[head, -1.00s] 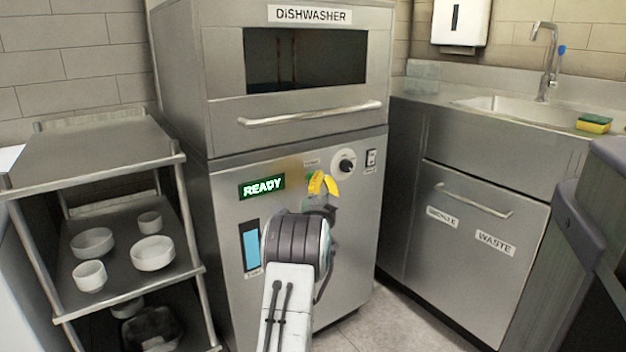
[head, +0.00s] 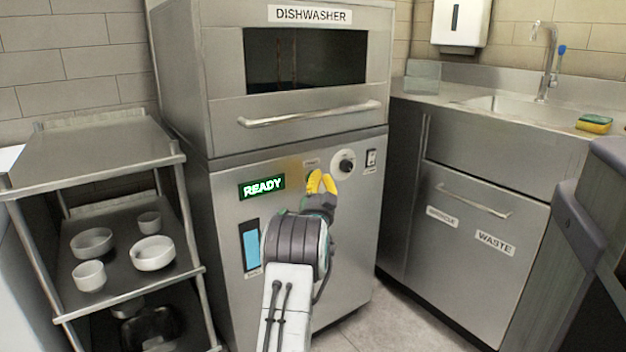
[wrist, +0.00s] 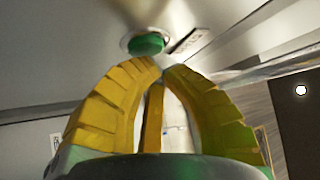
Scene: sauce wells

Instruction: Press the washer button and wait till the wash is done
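The dishwasher (head: 225,215) stands straight ahead, and its display (head: 262,187) reads READY in green. The green washer button (wrist: 146,44) shows in the wrist view, just beyond my fingertips and slightly left of them. In the head view my gripper hides the button. My gripper (head: 321,175) has yellow fingers and is in front of the panel, left of and below the dial. In the wrist view the fingertips of my gripper (wrist: 160,68) come together with nothing held between them. A small gap seems to separate them from the button; contact cannot be seen.
A dial (head: 346,166) and a switch (head: 371,158) sit right of the button. The dishwasher handle (head: 310,115) juts out above. A rack (head: 120,265) with several white bowls and cups stands left. A sink counter (head: 480,125) stands right.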

